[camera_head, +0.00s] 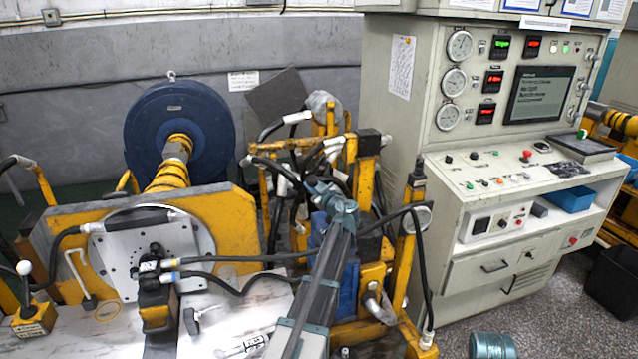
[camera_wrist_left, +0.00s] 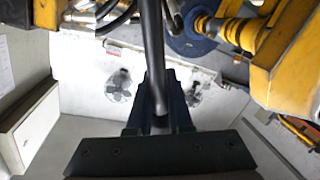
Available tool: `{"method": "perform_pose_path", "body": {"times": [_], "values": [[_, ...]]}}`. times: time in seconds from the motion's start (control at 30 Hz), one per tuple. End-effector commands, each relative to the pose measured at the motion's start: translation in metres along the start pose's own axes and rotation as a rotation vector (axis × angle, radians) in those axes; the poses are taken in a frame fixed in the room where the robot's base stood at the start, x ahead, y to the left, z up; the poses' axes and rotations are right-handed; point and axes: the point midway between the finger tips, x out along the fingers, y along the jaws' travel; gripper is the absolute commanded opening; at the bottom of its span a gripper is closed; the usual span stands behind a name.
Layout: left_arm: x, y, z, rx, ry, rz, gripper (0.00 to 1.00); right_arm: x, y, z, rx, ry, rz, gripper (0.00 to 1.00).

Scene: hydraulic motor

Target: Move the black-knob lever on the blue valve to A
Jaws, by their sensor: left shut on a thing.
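The blue valve (camera_head: 348,287) stands among hoses and yellow frames near the middle of the head view, partly covered by my left arm. My left gripper (camera_wrist_left: 160,112) is shut on a dark rod (camera_wrist_left: 152,50) in the left wrist view. The rod runs up from between its fingers and appears to be the lever. In the head view the arm's teal wrist (camera_head: 335,208) is above the valve, among the hoses. The black knob and the A mark cannot be made out. My right gripper is not in view.
A white-knob lever (camera_head: 25,270) stands on a yellow box at the far left. Black hoses (camera_head: 235,260) cross close to my arm. A yellow post (camera_head: 408,255) and a control console (camera_head: 520,200) stand to the right. A blue wheel (camera_head: 180,125) is behind.

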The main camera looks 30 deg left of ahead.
Motion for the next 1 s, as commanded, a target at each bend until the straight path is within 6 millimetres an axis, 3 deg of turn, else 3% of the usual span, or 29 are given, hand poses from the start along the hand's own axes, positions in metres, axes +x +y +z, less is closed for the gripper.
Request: {"method": "perform_pose_path", "body": {"times": [0.23,0.27,0.4,0.77,1.0], "values": [[-0.001,-0.003,0.000,-0.008,-0.003,-0.007,0.00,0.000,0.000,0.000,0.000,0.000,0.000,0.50],[-0.001,-0.003,0.000,-0.007,-0.003,-0.007,0.24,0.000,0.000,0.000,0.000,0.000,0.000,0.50],[-0.001,-0.003,0.000,-0.005,-0.002,-0.006,0.48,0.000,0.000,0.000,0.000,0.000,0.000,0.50],[-0.005,-0.002,0.000,-0.003,-0.001,-0.004,0.48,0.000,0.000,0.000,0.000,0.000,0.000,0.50],[-0.049,-0.003,-0.001,-0.003,-0.002,-0.003,0.48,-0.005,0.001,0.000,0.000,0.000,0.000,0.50]]}}
